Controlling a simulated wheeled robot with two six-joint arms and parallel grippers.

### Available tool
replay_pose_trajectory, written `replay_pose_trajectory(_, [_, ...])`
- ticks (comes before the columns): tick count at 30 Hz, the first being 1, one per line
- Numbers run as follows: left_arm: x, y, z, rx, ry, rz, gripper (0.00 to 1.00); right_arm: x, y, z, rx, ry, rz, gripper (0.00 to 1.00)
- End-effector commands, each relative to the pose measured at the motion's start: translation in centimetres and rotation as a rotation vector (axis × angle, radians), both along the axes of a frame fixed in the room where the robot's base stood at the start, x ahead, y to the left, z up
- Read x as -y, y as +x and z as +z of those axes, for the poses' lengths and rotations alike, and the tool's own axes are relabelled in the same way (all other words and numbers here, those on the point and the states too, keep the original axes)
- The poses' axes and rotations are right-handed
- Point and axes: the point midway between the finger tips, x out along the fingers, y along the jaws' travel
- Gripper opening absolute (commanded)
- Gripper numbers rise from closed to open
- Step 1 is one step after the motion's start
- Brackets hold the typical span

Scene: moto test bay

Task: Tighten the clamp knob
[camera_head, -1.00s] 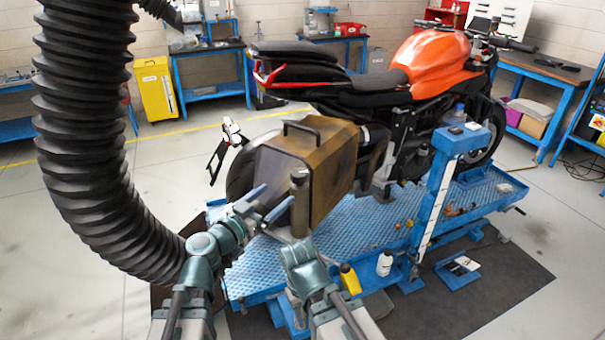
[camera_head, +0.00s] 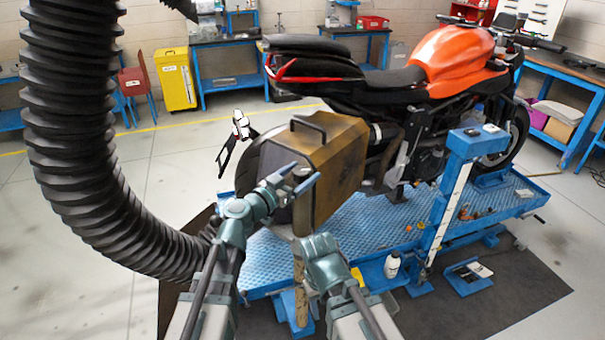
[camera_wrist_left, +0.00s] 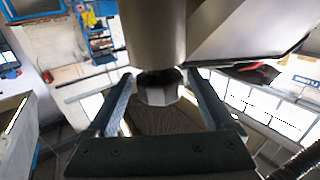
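My left gripper (camera_head: 297,181) is at the knob, with a blue finger on either side. In the left wrist view the left gripper (camera_wrist_left: 160,95) is open, with a gap between the knob and each finger. My right arm shows at bottom centre, but its fingers do not show.
An orange and black motorcycle (camera_head: 450,60) stands on a blue lift table (camera_head: 375,235). A blue post (camera_head: 452,190) rises at the table's near side. A thick black hose (camera_head: 75,130) hangs at left. A white bottle (camera_head: 392,265) stands at the near edge.

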Motion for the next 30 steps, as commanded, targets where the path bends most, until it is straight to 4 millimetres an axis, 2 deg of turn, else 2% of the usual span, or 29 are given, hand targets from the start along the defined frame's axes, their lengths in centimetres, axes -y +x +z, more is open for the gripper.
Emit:
replay_pose_trajectory(1, [-0.01,-0.01,0.00,0.000,0.000,0.000,0.75,0.00,0.00,0.00,0.000,0.000,0.000,0.50])
replay_pose_trajectory(2, [-0.01,-0.01,0.00,0.000,0.000,0.000,0.70,0.00,0.00,0.00,0.000,0.000,0.000,0.50])
replay_pose_trajectory(12, [-0.01,-0.02,0.00,0.000,0.000,0.000,0.09,0.00,0.00,0.00,0.000,0.000,0.000,0.50])
replay_pose_trajectory(22, [-0.12,0.21,0.00,0.000,0.000,-0.057,0.08,0.00,0.00,0.00,0.000,0.000,0.000,0.50])
replay_pose_trajectory(30, [-0.24,0.54,-0.01,0.000,0.000,-0.256,0.08,0.00,0.00,0.00,0.000,0.000,0.000,0.50])
